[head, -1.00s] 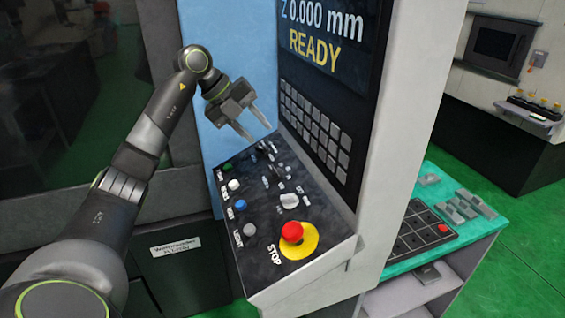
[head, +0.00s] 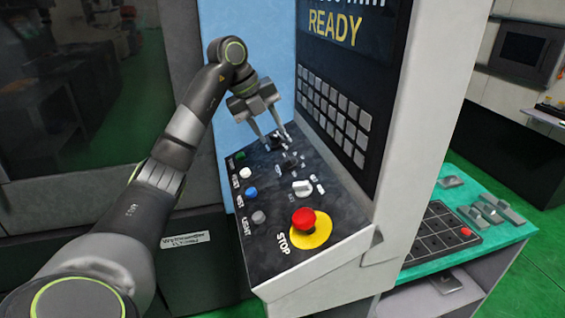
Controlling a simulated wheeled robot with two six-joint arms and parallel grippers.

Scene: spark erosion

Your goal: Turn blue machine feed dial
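The sloped dark control panel (head: 325,225) of the machine with the blue side panel (head: 262,50) fills the middle of the head view. Near its far end is a dark knob (head: 275,142), partly hidden by my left gripper (head: 272,134). Another dark knob (head: 291,161) lies nearer, and a pale knob (head: 302,187) nearer still. Their labels are too small to read. My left gripper points down, its two fingers apart with nothing held, its tips close to the far dark knob. I cannot tell whether they touch it. My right gripper is out of view.
A red STOP button (head: 304,218) on a yellow disc sits at the panel's near end. White, blue and grey buttons (head: 251,192) line its left side. A keypad and READY screen (head: 337,24) rise behind. A teal-topped table (head: 410,262) stands at right.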

